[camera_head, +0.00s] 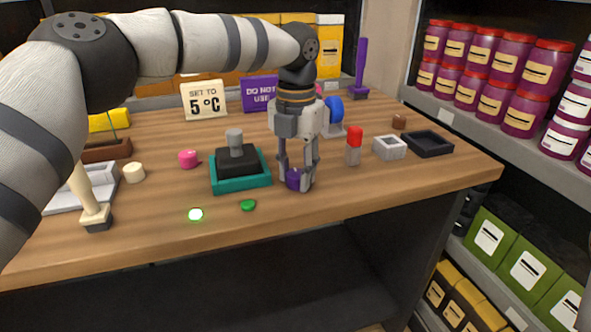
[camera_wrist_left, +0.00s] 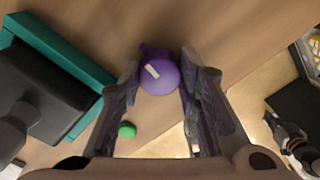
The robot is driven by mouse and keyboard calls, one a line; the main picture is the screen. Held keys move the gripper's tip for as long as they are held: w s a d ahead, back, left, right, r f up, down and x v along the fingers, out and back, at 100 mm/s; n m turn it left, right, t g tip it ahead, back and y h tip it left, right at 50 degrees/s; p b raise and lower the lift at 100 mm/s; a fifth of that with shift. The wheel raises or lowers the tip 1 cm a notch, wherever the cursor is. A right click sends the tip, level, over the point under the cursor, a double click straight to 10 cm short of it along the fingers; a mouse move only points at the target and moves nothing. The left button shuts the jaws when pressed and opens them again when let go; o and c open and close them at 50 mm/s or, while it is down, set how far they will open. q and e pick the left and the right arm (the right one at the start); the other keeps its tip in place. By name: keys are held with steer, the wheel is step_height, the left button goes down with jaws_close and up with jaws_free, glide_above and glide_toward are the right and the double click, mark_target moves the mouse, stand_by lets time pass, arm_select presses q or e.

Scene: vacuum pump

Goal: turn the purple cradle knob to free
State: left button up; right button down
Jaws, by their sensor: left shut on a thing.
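The purple cradle knob (camera_head: 294,179) sits on the wooden table near its front edge. It is round with a small side bump and a pale mark on top, as the left wrist view (camera_wrist_left: 160,72) shows. My left gripper (camera_head: 298,184) points straight down over it, with one finger on each side. It is shut on the knob. The fingers hide part of the knob's sides in the head view. Which setting the pale mark points to cannot be told. My right gripper is not in the head view.
A teal base (camera_head: 240,183) with a black block and grey post stands close left of the gripper. A green button (camera_head: 248,205) lies in front. A red-topped grey cylinder (camera_head: 354,146), a white box (camera_head: 389,147) and a dark tray (camera_head: 429,143) stand to the right.

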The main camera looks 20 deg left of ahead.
mark_target(296, 173)
arm_select(q)
steer(key=shift+n, duration=0.5)
stand_by(0.3)
steer(key=o, duration=1.1)
steer(key=shift+o, duration=0.2)
step_height(296, 173, up, 12)
